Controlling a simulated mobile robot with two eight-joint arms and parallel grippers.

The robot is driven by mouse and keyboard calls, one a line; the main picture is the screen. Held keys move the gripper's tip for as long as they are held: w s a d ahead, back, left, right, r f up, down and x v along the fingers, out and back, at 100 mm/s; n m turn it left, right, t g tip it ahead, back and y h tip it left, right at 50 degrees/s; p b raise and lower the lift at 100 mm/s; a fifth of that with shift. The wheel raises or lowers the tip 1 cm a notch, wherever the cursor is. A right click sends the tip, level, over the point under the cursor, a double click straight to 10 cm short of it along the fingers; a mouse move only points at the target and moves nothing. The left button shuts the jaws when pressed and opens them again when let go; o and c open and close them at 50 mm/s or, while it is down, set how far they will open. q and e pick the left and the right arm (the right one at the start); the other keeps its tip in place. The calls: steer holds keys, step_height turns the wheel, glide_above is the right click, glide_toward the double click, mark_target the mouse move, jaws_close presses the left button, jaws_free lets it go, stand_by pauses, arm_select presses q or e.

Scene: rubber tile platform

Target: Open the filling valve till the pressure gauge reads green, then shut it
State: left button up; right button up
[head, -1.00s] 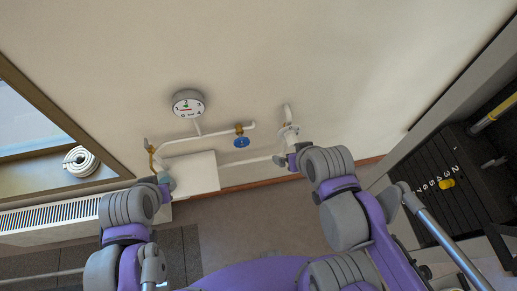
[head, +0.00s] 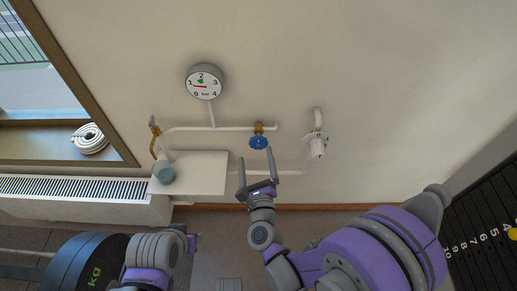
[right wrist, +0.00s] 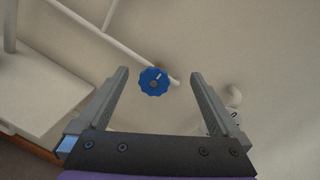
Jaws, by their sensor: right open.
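The blue valve knob (head: 258,143) sits on a brass body (head: 258,128) on the white wall pipe. The round pressure gauge (head: 204,83) hangs above and to the left. Its red needle points left, near the 1; a green mark shows just under the 2. My right gripper (head: 256,160) is open just below the knob, fingers pointing up at it. In the right wrist view the knob (right wrist: 153,82) appears between the open fingertips (right wrist: 160,76), with a pale mark on its face; no contact is visible. My left gripper (head: 192,243) is low at left, its jaws unclear.
A white box-like shelf (head: 205,172) stands below the pipe, with a grey-blue cup-like part (head: 163,173) and brass fitting (head: 154,140) at its left. A white wall fitting (head: 316,145) is right of the knob. A radiator (head: 80,187) and a weight stack (head: 485,235) flank the area.

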mark_target(258, 144)
step_height(258, 144, down, 5)
steer(key=m+h, duration=0.2)
steer(key=m, duration=0.3)
steer(key=w, duration=1)
steer(key=shift+w+d+r, duration=0.1)
steer(key=shift+d+r, duration=0.15)
steer(key=shift+d, duration=0.1)
steer(key=shift+c, duration=0.3)
steer(key=c, duration=1.2)
